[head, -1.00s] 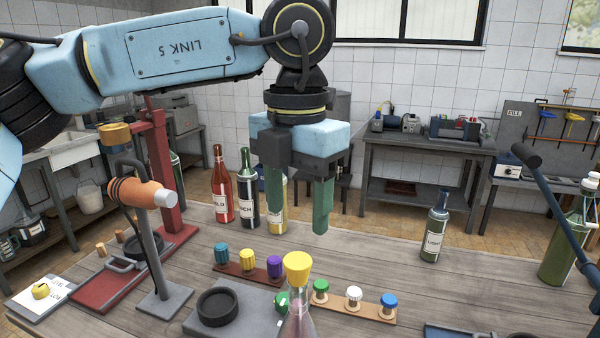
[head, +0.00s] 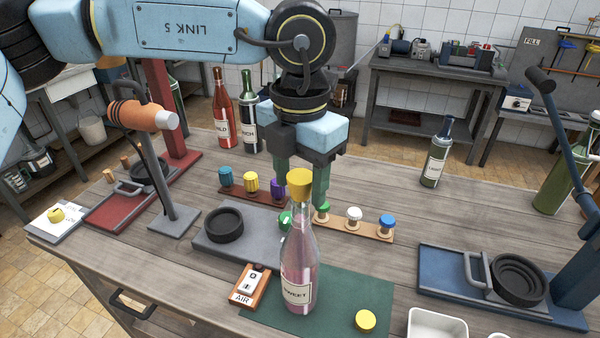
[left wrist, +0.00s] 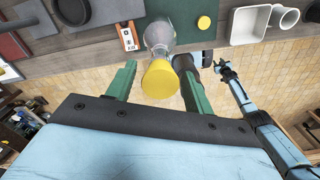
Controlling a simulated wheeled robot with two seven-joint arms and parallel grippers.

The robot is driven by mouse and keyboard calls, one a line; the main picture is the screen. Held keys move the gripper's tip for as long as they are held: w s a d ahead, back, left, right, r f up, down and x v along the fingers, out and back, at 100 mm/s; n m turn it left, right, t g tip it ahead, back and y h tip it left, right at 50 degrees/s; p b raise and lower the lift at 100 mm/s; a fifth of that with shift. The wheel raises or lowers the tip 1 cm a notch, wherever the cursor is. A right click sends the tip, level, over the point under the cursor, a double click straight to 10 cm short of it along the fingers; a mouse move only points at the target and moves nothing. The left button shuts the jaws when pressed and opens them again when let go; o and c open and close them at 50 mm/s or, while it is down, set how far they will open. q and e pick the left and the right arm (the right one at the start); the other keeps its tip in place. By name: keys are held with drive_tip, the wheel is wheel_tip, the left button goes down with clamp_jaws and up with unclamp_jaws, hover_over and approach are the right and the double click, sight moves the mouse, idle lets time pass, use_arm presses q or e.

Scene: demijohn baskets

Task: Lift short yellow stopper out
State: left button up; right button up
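A yellow stopper (head: 300,178) sits in the neck of a clear bottle of pink liquid (head: 298,255), upright on a green mat (head: 345,290). My left gripper (head: 299,182) is open, with its green fingers pointing down behind the stopper in the head view. In the left wrist view the stopper (left wrist: 160,80) appears between the two spread fingers (left wrist: 157,78); contact is not visible. My right gripper (left wrist: 224,70) shows small in the left wrist view, and its fingers are too small to read. It is not in the head view.
A round yellow cap (head: 365,320) lies on the mat. An AIR switch box (head: 250,286) stands beside the bottle. Behind are racks of coloured stoppers (head: 352,229) and a grey plate with a black ring (head: 224,224). A blue press base (head: 450,285) stands at right.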

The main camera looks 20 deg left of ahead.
sight(300, 176)
use_arm(q)
drive_tip(key=c, duration=0.8)
drive_tip(key=shift+r, duration=0.25)
drive_tip(key=shift+r+p, duration=0.45)
drive_tip(key=shift+r, duration=0.3)
drive_tip(key=shift+r, duration=0.1)
drive_tip(key=shift+r+m+p, duration=0.4)
drive_tip(key=shift+r+m, duration=0.3)
drive_tip(key=shift+r, duration=0.2)
